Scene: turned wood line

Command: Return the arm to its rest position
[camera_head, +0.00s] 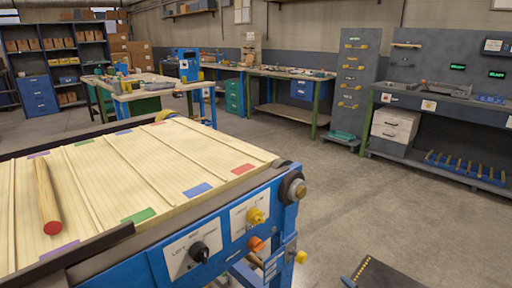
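Neither of my grippers and neither of my arms shows in the head view, so I cannot see how the arms are held. A wooden rod (46,197) with a red end lies on the pale slatted top of the blue machine table (140,165) at the left. The rod lies lengthwise along the slats, between a purple mark (60,250) and the far side. Green, blue and red marks also sit along the near edge of the top.
The blue machine's front has a black knob (199,252) and a yellow knob (256,216). A dark flat thing with a yellow-black striped edge (384,274) is at the bottom right. Workbenches line the back. Grey floor (330,200) between is clear.

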